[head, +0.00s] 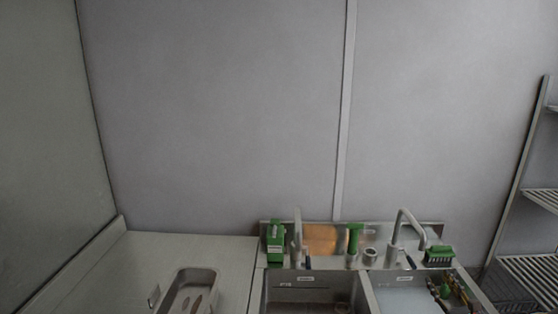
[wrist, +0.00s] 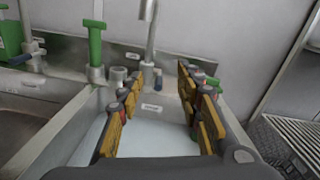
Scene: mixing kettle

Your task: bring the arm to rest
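My gripper (wrist: 168,82) fills the lower middle of the wrist view. Its two yellow-padded fingers stand well apart with nothing between them. They point toward the faucet and back ledge, above the right sink basin (wrist: 85,142). In the head view, small dark and red parts that look like my gripper (head: 445,291) show low at the right, over the right basin (head: 400,301). The rest of my arm is out of view there.
A double sink with two faucets (head: 400,235) stands against the grey wall. Green-handled tools (head: 354,240), a green box (head: 276,242) and a green brush (head: 438,254) line its back ledge. A rack (head: 535,265) stands far right.

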